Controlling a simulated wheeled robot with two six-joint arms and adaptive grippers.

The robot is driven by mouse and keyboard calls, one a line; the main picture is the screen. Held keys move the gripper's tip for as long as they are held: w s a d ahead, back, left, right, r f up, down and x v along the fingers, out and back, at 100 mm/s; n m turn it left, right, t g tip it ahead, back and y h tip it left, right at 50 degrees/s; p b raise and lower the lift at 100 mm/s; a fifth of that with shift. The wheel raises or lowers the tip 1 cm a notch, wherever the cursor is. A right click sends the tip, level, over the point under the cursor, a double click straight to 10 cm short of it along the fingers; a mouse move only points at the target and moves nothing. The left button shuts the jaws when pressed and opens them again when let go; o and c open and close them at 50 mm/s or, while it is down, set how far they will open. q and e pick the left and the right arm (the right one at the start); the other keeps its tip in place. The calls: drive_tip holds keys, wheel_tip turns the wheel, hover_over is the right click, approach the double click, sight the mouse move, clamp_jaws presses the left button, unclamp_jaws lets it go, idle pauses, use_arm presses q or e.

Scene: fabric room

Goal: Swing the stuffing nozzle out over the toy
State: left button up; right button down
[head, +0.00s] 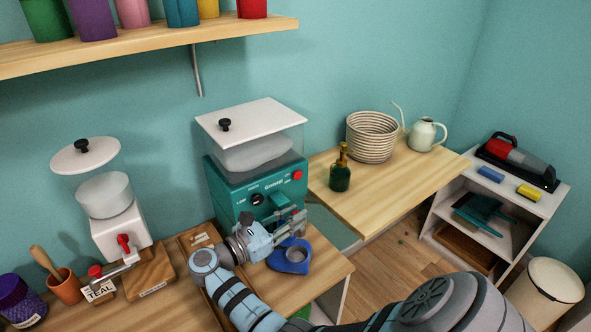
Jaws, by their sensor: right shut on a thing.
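A teal stuffing machine (228,190) with a clear hopper of white filling and a white lid stands on the wooden counter. My right gripper (293,222) is at the machine's lower front, shut on what seems to be the stuffing nozzle. The fingers hide most of the nozzle, so its exact angle cannot be told. A blue item with a round grey ring (290,262), perhaps the toy or its holder, lies on the counter just below the gripper. My left gripper is not in view.
A white dispenser (112,238) with a red lever stands left on the counter. A dark green bottle (340,172), a coiled basket (371,138) and a pale watering can (426,134) stand on the table behind right. A wall shelf (150,45) hangs above.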

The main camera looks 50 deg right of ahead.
drive_tip(key=shift+w+a+f+m+g, duration=0.1)
drive_tip(key=shift+a+m+g, duration=0.1)
drive_tip(key=shift+m+g, duration=0.3)
drive_tip(key=c, duration=1.5)
unclamp_jaws()
drive_tip(key=shift+o, duration=0.2)
drive_tip(key=w+a, duration=0.1)
drive_tip(key=a, duration=0.6)
drive_tip(key=shift+w+a, duration=0.25)
drive_tip(key=shift+d, duration=0.1)
